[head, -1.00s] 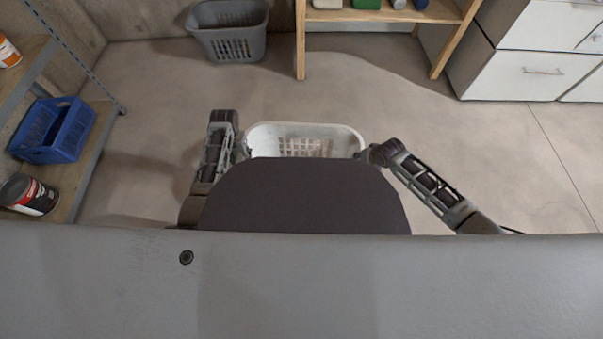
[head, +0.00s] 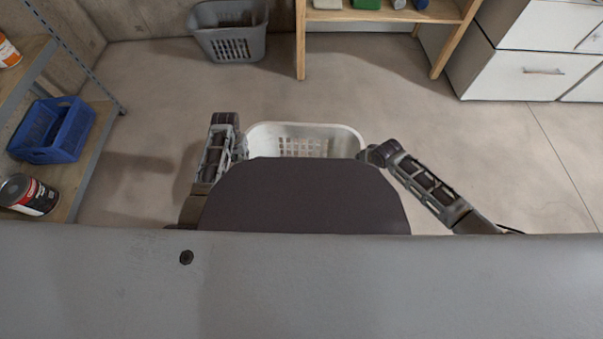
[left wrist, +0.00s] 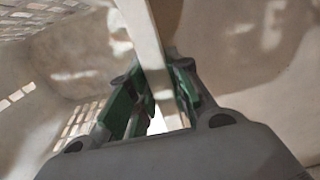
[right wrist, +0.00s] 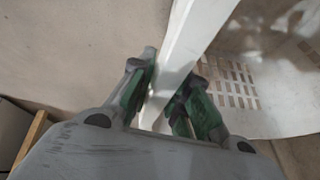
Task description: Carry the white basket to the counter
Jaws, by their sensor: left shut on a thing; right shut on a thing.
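The white basket (head: 305,140) is in front of my body in the head view, between my two arms, its near part hidden behind a dark part of mine. My left gripper (left wrist: 160,110) is shut on the basket's rim at its left end; the rim passes between its green-padded fingers in the left wrist view. My right gripper (right wrist: 165,100) is shut on the rim at the right end, and the basket wall (right wrist: 240,90) shows beside it in the right wrist view. The basket looks upright and empty where I can see inside. No counter is clearly identifiable.
A grey basket (head: 230,42) stands on the floor at the back. A wooden shelf (head: 385,14) and white drawer cabinets (head: 530,74) stand at the back right. A left shelf (head: 88,160) holds a blue crate (head: 55,130) and a can (head: 28,195). The floor between is clear.

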